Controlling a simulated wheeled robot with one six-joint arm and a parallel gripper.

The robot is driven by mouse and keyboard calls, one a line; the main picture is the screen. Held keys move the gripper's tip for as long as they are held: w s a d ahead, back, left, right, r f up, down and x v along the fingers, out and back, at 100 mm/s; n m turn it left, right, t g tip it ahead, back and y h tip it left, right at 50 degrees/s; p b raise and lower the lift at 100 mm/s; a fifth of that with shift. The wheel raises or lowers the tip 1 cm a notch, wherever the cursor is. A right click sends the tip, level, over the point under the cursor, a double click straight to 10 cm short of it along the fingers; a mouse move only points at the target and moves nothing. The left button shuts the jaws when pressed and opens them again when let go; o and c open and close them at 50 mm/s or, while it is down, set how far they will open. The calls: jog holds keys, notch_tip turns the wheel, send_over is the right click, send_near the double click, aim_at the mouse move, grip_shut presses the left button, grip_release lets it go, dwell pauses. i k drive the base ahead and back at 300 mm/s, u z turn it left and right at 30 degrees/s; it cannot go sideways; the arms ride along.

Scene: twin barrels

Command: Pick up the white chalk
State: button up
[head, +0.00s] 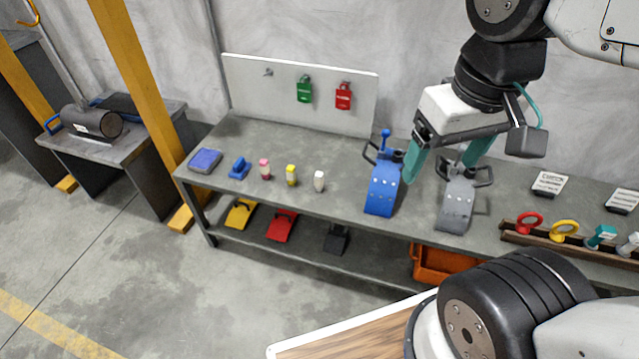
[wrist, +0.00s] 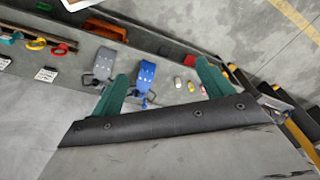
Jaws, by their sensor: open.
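The white chalk (head: 319,181) is a short, pale upright stick on the grey workbench (head: 280,145), in the head view just right of a yellow chalk (head: 291,176) and a pink-red one (head: 265,169). In the wrist view the white chalk (wrist: 178,83) is small, between my open fingers. My gripper (head: 440,172) has two teal fingers spread wide with nothing between them. In the head view it is to the right of the chalk, overlapping the blue and grey ramp-shaped tools. It appears above the bench, apart from the chalk.
A blue ramp-shaped tool (head: 382,190) and a grey one (head: 457,204) stand right of the chalk. A small blue object (head: 239,167) and a blue pad (head: 205,160) lie left. A board with green (head: 304,91) and red (head: 343,96) locks stands behind. Bare bench lies around the chalk.

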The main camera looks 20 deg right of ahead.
aim_at(318, 176)
jog(key=u, duration=0.55)
jog(key=k, duration=0.65)
jog(key=u, duration=0.6)
jog(key=i, duration=0.95)
jog(key=z, duration=0.45)
jog(key=i, duration=0.8)
jog(key=z, duration=0.25)
